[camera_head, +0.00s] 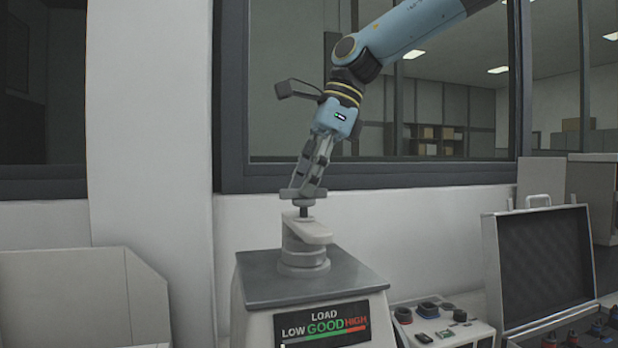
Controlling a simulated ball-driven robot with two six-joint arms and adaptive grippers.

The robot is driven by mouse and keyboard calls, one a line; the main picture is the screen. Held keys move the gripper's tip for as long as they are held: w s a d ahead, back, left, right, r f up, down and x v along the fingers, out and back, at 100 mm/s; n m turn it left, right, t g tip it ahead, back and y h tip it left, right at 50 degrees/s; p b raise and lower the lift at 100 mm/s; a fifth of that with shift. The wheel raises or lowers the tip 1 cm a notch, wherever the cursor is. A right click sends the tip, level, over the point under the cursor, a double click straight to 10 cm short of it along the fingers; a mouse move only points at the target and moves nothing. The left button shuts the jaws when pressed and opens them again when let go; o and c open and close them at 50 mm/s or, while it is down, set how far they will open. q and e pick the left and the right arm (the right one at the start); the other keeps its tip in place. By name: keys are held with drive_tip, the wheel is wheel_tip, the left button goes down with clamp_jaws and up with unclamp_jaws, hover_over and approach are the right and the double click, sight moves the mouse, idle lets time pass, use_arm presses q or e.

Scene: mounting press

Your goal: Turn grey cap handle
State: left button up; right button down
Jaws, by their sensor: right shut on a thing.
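The mounting press (262,277) stands in the lower middle of the head view, with a dark top plate and a LOAD display on its front. On it sits a grey round fitting with a pale lever arm (308,231) pointing to the lower right. Above this, on a short dark stem, is the grey cap handle (290,194), a small flat bar. My right gripper (305,187) reaches down from the upper right and is shut on the grey cap handle. Its fingers hide part of the bar. My left gripper is not in view.
An open silver case (540,265) with dark foam stands at the right. A control box (440,322) with knobs sits between it and the press. A pale open bin (65,300) is at the lower left. A wall and window are behind.

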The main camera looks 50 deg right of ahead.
drive_tip(key=shift+s+f, duration=0.1)
drive_tip(key=c, duration=1.4)
unclamp_jaws()
drive_tip(key=shift+o, duration=0.2)
drive_tip(key=v, duration=1.2)
drive_tip(key=shift+a, duration=0.1)
